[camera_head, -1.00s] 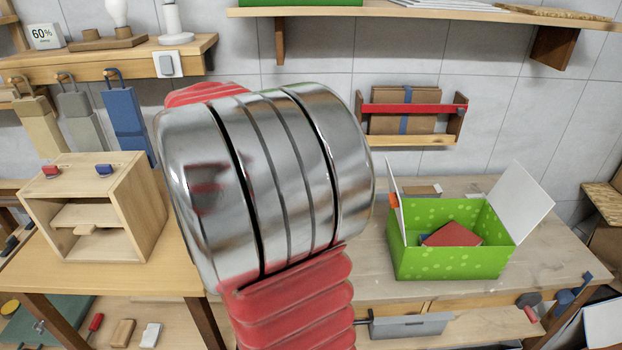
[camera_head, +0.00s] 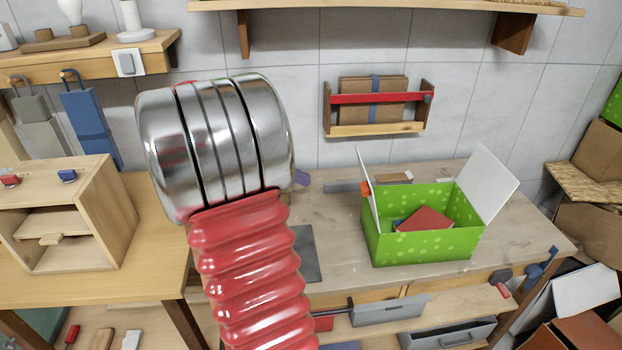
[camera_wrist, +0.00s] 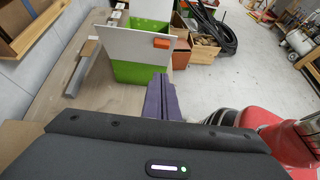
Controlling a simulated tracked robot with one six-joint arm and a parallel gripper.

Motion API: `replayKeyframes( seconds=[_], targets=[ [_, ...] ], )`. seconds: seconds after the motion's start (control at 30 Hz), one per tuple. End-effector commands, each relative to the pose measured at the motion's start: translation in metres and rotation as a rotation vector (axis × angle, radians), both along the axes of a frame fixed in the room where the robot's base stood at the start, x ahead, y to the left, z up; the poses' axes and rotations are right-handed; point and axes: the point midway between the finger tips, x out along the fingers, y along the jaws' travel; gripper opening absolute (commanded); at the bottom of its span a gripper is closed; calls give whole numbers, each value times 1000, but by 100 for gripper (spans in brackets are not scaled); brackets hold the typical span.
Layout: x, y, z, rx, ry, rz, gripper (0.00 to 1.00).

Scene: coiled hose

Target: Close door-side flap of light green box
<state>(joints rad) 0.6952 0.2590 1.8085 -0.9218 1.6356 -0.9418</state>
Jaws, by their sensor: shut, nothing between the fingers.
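The light green box (camera_head: 425,246) with pale dots stands on the workbench right of my arm in the head view. Its white left flap (camera_head: 368,190) stands nearly upright and has an orange tab. Its white right flap (camera_head: 480,180) leans outward, open. A dark red object (camera_head: 425,219) lies inside. In the wrist view the green box (camera_wrist: 133,73) is ahead, its tabbed white flap (camera_wrist: 135,44) facing me. My gripper (camera_wrist: 161,80) is shut and empty, apart from that flap in the picture. In the head view only a purple bit of it shows behind my arm.
A wooden cubby (camera_head: 85,215) stands on the left bench. A wall rack (camera_head: 375,105) with cardboard hangs behind the box. Boxes and boards (camera_head: 590,270) crowd the right side.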

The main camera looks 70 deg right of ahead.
Motion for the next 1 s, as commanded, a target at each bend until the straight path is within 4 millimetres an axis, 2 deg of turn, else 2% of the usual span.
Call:
replayKeyframes(
  seconds=[0.6,0.8,1.0],
  targets=[
    [-72,-35,-46,1,0,-2,0],
    [-94,-47,-37,-1,-2,-2,0],
    [-103,-52,-34,0,0,1,0]
  ],
)
